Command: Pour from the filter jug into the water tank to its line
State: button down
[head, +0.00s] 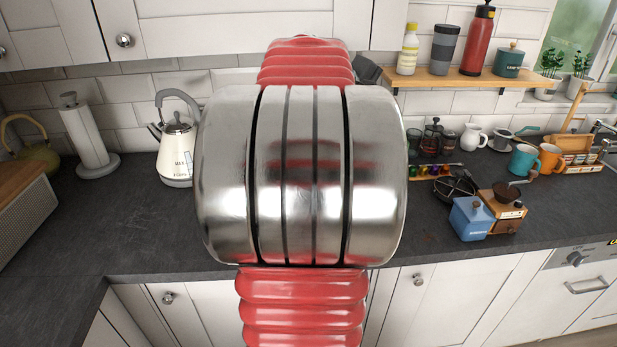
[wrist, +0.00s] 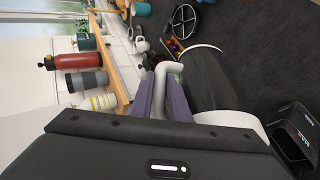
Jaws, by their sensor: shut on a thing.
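In the wrist view, my gripper (wrist: 160,92) has its purple fingers shut on the white handle of what looks like the filter jug (wrist: 174,69). The jug's dark grey body with white edges extends to the right of the fingers in that picture. Its contents cannot be seen. A black box-like thing (wrist: 299,138) with pale marks sits at the right edge of the wrist view, apart from the jug; I cannot tell whether it is the water tank. No fill line can be made out. In the head view, my arm hides the gripper and jug.
A cream kettle (head: 174,155) and a paper towel roll (head: 85,135) stand left of my arm. A blue box (head: 468,219), a wooden grinder (head: 505,212) and mugs (head: 549,158) stand right. A shelf (head: 470,80) holds bottles above.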

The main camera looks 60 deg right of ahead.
jog(key=shift+r, duration=0.1)
jog(key=shift+s+d+f+m+t+y, duration=0.1)
jog(key=shift+s+d+f+t+y, duration=0.2)
jog(key=shift+f, duration=0.35)
jog(key=shift+s+d+f+m+t+y, duration=0.1)
jog(key=shift+s+f+t+y, duration=0.2)
jog(key=shift+f+t, duration=0.3)
jog(key=shift+s+d+f+m+t+y, duration=0.15)
jog(key=shift+s+f+t+y, duration=0.15)
jog(key=shift+f, duration=0.9)
jog(key=shift+s+d+f, duration=0.1)
